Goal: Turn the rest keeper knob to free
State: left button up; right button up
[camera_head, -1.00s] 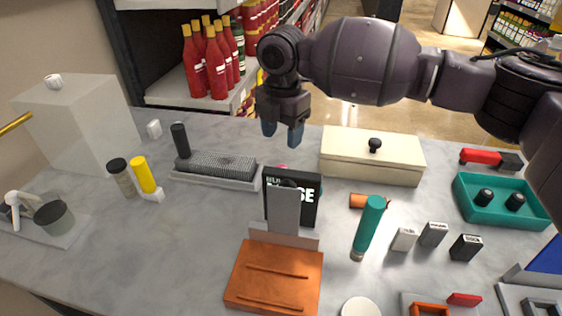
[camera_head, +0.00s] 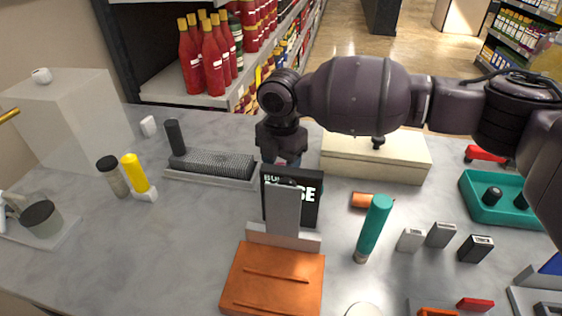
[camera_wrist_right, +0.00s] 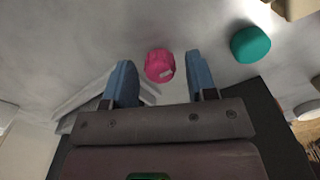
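A pink knob (camera_wrist_right: 160,66) with a small pale mark shows in the right wrist view, between my open fingers and apart from both. I cannot tell whether it is the rest keeper knob. In the head view it is hidden behind my right gripper (camera_head: 281,158) and a black panel (camera_head: 309,207) with partly covered white lettering. My right gripper is above the table just behind that panel, its blue fingers pointing down, with nothing held. A grey upright plate (camera_head: 282,218) stands in front of the panel, with a dark piece at its top. My left gripper is out of view.
A teal round cap (camera_wrist_right: 251,44) lies near the pink knob. In the head view, a cream box (camera_head: 350,155) stands right of my gripper and a textured dark block (camera_head: 212,165) left. An orange base (camera_head: 274,281) and teal cylinder (camera_head: 373,228) are in front. Table space left of the base is clear.

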jog(key=c, duration=0.8)
jog(key=shift+s+r+m+p, duration=0.1)
jog(key=shift+r+m+p, duration=0.1)
jog(key=shift+m+p, duration=0.55)
jog(key=m+p, duration=0.2)
jog(key=m, duration=0.1)
jog(key=shift+r+p, duration=0.15)
jog(key=shift+p, duration=0.2)
jog(key=shift+m+p, duration=0.7)
jog(key=shift+m, duration=0.25)
jog(key=m+p, duration=0.3)
jog(key=m, duration=0.1)
jog(key=shift+m, duration=0.3)
jog(key=shift+m+p, duration=0.7)
jog(key=shift+m, duration=0.2)
jog(key=m+p, duration=0.2)
jog(key=m, duration=0.1)
jog(key=shift+f, duration=0.25)
jog(key=shift+m+p, duration=0.3)
jog(key=shift+m, duration=0.3)
jog(key=shift+f+m, duration=0.1)
jog(key=shift+m, duration=0.3)
pick_arm(q)
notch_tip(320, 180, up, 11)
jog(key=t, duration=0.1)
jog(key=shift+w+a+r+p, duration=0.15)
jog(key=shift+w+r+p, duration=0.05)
jog(key=shift+p, duration=0.1)
